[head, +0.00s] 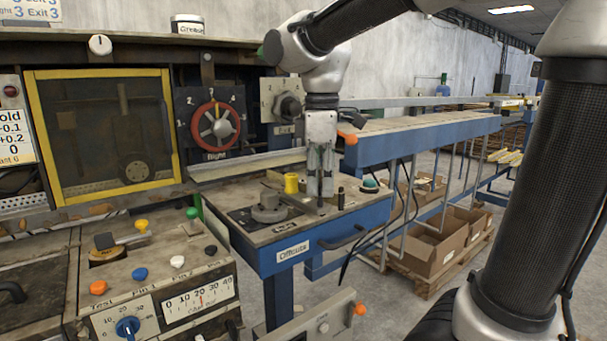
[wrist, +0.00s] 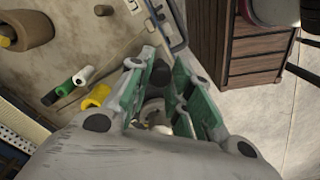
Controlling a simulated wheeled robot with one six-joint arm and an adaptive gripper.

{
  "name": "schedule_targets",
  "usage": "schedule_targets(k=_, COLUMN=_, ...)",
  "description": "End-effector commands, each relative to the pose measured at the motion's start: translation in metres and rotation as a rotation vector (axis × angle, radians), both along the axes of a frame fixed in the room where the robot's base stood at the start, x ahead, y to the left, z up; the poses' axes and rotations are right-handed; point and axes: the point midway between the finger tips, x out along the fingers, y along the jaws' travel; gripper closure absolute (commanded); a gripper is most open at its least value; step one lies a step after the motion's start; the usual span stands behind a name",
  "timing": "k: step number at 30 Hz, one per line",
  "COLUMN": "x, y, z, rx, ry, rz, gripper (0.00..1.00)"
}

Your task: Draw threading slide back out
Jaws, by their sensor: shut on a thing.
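My gripper (head: 320,190) points straight down over the blue-framed bench top (head: 300,234), beside the yellow cylinder (head: 291,183). In the wrist view its green-padded fingers (wrist: 163,100) are close together around a small part between them. A dark round knob (wrist: 160,75) shows at the far end of the gap; I take the held part to be the threading slide's handle. The fingers hide most of it, and the slide's own body and how far out it sits cannot be made out.
A grey round knob piece (head: 268,207) stands left of my gripper. A short black post (head: 341,198) and a green button (head: 370,183) stand to its right. The control panel (head: 165,270) is at lower left, and cardboard boxes (head: 436,252) lie on a pallet at right.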

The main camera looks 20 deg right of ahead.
Motion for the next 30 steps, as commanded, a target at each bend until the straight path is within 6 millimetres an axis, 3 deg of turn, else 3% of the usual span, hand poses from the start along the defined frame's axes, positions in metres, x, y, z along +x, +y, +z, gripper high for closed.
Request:
schedule_targets(k=3, x=-0.027, y=-0.009, z=0.001, rx=0.001, ry=-0.005, rz=0.002, gripper=1.00)
schedule_targets(k=6, x=-0.040, y=-0.013, z=0.001, rx=0.000, ry=-0.004, rz=0.002, gripper=1.00)
schedule_targets(k=17, x=-0.048, y=-0.016, z=0.000, rx=-0.001, ry=0.003, rz=0.000, gripper=1.00)
schedule_targets(k=18, x=-0.048, y=-0.016, z=0.000, rx=-0.002, ry=0.003, rz=0.000, gripper=0.78)
schedule_targets(k=22, x=-0.048, y=-0.016, z=0.000, rx=-0.001, ry=0.004, rz=0.000, gripper=0.56)
schedule_targets(k=30, x=-0.047, y=-0.015, z=0.000, rx=-0.001, ry=0.000, rz=0.000, gripper=0.56)
